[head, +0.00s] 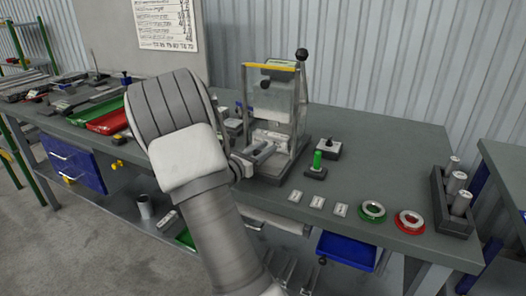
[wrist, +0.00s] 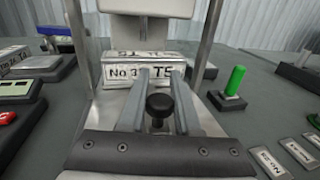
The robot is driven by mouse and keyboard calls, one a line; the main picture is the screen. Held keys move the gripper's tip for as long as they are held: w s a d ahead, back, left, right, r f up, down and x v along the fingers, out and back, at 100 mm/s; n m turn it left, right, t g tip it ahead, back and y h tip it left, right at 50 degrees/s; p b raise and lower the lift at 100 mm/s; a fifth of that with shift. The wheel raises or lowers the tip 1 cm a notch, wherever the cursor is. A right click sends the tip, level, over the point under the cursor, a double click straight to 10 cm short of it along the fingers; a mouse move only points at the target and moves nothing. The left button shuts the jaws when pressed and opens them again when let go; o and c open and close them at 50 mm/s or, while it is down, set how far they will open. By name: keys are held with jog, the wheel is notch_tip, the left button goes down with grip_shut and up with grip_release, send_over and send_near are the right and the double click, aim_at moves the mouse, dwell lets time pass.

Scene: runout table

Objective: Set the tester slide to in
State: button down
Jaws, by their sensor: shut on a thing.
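The tester (head: 275,105) stands on the bench in the head view, an upright frame with a yellow top bar, a clear front panel and a black ball-topped lever. My gripper (head: 260,152) is at its front, low down. In the wrist view my gripper's (wrist: 161,76) two grey fingers lie either side of a black round knob (wrist: 159,104) on the slide and are shut on it. A block with a lettered plate (wrist: 125,72) sits just beyond the fingertips, between the tester's posts. How far the slide is in cannot be told.
A green peg (head: 317,160) on a dark base stands right of the tester. Small label plates (head: 317,201), a green ring (head: 372,211), a red ring (head: 409,221) and a rack of cylinders (head: 456,205) lie further right. Green and red trays (head: 107,122) are left.

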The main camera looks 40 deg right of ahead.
jog(key=c, duration=0.6)
grip_release()
jog(key=shift+a, duration=0.1)
jog(key=s+a+p, duration=0.2)
jog(key=s+a, duration=0.1)
jog(key=a, duration=1.4)
